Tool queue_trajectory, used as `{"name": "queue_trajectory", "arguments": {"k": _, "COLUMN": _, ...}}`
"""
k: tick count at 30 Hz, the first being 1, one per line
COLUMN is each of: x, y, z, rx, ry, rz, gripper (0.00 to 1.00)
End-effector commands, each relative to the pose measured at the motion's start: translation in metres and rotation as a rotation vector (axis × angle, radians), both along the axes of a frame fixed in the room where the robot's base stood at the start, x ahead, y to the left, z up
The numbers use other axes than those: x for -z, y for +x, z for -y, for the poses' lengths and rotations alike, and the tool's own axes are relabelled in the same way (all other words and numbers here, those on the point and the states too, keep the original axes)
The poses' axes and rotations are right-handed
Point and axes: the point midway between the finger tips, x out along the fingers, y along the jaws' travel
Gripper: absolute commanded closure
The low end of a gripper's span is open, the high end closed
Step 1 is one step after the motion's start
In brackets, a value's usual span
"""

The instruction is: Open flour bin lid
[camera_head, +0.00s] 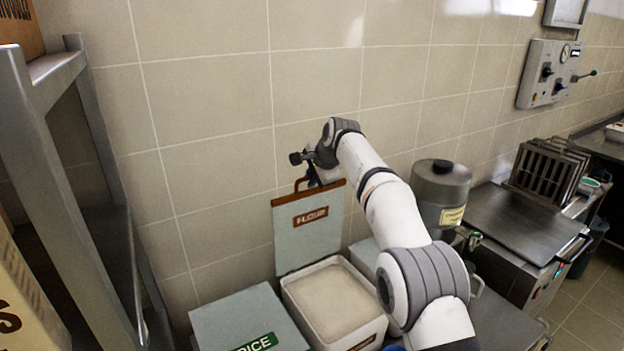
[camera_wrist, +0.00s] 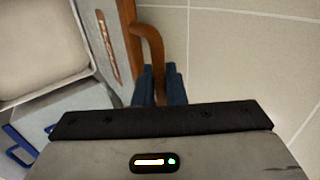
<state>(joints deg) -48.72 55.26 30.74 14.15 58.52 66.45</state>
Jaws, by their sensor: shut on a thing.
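The flour bin (camera_head: 333,302) stands against the tiled wall, its white rim around pale flour. Its grey-blue lid (camera_head: 309,236) stands upright at the back edge of the bin, with a brown "FLOUR" label and a brown top strip. A brown loop handle (camera_wrist: 152,50) rises from the lid's edge. My gripper (camera_wrist: 160,78) is shut on this handle, its dark blue fingers on either side of it. In the head view my gripper (camera_head: 313,178) is at the top of the lid, partly hidden by my wrist. The open bin also shows in the wrist view (camera_wrist: 45,45).
A closed rice bin (camera_head: 245,322) with a green label stands left of the flour bin. A metal shelf rack (camera_head: 60,65) is at far left. A grey cylindrical container (camera_head: 440,195) and a steel counter (camera_head: 510,220) stand right. The tiled wall is close behind the lid.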

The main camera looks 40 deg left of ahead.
Motion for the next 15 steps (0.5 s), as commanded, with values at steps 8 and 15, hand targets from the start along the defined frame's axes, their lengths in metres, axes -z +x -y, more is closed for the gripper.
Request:
{"name": "queue_trajectory", "arguments": {"k": 8, "x": 0.0023, "y": -0.0004, "z": -0.0001, "rx": -0.001, "ry": -0.004, "rz": -0.002, "gripper": 0.79}}
{"name": "queue_trajectory", "arguments": {"k": 15, "x": 0.0039, "y": -0.0008, "z": -0.0003, "rx": -0.002, "ry": -0.005, "rz": -0.003, "gripper": 0.71}}
